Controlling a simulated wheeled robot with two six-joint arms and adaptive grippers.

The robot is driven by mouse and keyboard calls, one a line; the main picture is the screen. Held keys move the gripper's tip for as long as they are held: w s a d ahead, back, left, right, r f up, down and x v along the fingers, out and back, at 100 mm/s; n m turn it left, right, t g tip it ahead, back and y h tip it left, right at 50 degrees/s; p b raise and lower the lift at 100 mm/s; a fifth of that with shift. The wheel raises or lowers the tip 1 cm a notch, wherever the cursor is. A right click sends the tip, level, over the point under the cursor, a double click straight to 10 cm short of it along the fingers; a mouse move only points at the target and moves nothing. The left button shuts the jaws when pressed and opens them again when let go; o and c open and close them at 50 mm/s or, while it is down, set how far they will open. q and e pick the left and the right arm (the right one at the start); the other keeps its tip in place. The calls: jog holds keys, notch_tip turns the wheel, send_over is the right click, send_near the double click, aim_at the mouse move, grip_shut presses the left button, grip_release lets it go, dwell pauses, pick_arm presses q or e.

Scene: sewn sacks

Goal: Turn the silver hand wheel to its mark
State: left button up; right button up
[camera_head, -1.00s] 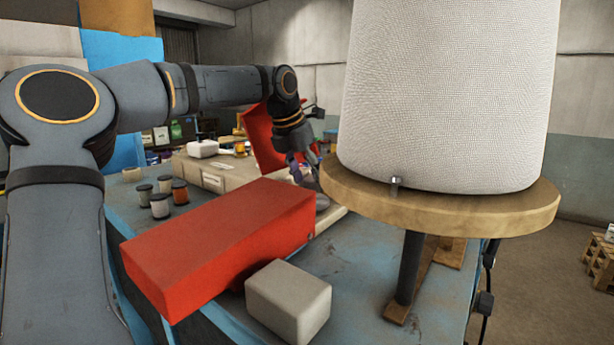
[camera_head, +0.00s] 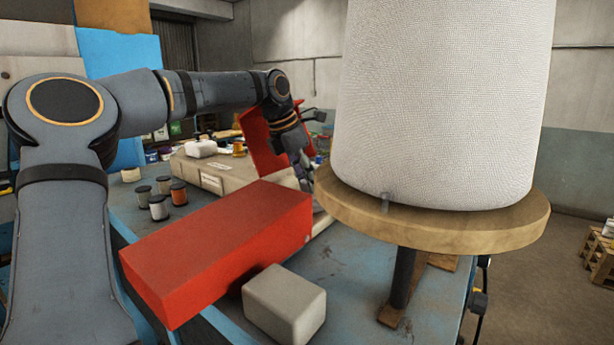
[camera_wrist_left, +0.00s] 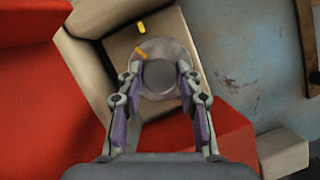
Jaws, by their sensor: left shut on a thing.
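The silver hand wheel (camera_wrist_left: 175,52) shows in the left wrist view as a round grey disc with a darker middle, on a beige machine body (camera_wrist_left: 127,38). An orange mark (camera_wrist_left: 140,53) is on the wheel's upper left, and a yellow mark (camera_wrist_left: 141,27) is on the body above it. Seen from the wheel's middle, the orange mark lies a little to the left of the yellow one. My left gripper (camera_wrist_left: 161,80) is shut on the wheel, one finger on each side. In the head view my left gripper (camera_head: 306,178) is partly hidden behind the round wooden stand.
A large white woven cylinder (camera_head: 440,100) on a round wooden stand (camera_head: 430,227) fills the right. A long red block (camera_head: 220,245) and a grey block (camera_head: 284,303) are on the blue table (camera_head: 350,270) in front. Several spools (camera_head: 158,207) stand at left.

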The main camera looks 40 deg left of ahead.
pick_arm(q)
jog(key=o, duration=1.1)
jog(key=shift+s, duration=0.1)
